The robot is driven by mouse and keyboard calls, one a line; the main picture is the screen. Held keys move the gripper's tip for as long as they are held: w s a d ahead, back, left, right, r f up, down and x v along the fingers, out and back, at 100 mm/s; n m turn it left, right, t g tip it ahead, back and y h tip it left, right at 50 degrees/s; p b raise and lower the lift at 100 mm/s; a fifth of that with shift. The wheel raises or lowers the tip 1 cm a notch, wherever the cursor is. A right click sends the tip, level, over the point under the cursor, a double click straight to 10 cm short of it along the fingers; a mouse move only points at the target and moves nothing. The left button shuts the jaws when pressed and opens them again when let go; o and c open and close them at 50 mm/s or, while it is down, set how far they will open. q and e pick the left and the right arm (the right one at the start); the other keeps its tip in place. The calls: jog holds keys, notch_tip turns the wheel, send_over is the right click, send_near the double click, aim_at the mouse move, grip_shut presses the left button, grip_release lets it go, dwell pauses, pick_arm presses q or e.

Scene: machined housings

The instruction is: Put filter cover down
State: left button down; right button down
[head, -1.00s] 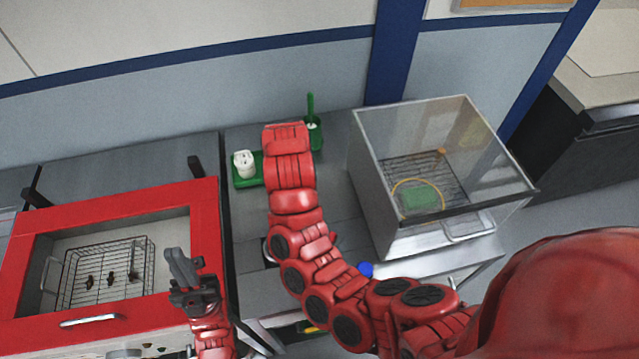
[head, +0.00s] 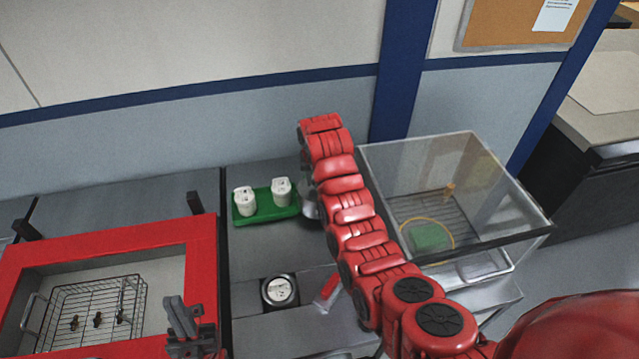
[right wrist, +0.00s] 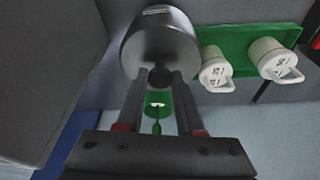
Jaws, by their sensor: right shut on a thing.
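The filter cover (right wrist: 160,45) is a round grey metal piece with a dark knob, seen in the right wrist view. My right gripper (right wrist: 157,80) is shut on the knob. In the head view, a grey sliver of the cover (head: 309,209) shows beside the green tray's right end; my right arm hides the rest and the right gripper. I cannot tell whether the cover touches the bench. My left gripper (head: 184,318) is above the red-framed unit, away from the cover; its finger gap is unclear. A round housing (head: 280,290) sits nearer on the bench.
The green tray (head: 266,216) holds two white cups (head: 245,200). A clear-walled box (head: 435,160) stands right of my right arm. The red-framed unit (head: 110,240) with a wire basket (head: 95,305) is at left. A green holder (right wrist: 158,103) shows behind the right fingers.

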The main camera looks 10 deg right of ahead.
jog(key=shift+w+d, duration=0.5)
jog(key=shift+w, duration=0.3)
notch_tip(320, 180, down, 3)
jog(key=p, duration=0.3)
jog(key=shift+d+f+p, duration=0.1)
jog(key=shift+f+p, duration=0.1)
jog(key=shift+p, duration=0.15)
jog(key=shift+f, duration=0.15)
jog(key=shift+f+b, duration=0.2)
jog(key=shift+b, duration=0.1)
jog(key=c, duration=0.5)
grip_release()
jog(key=shift+c, duration=0.2)
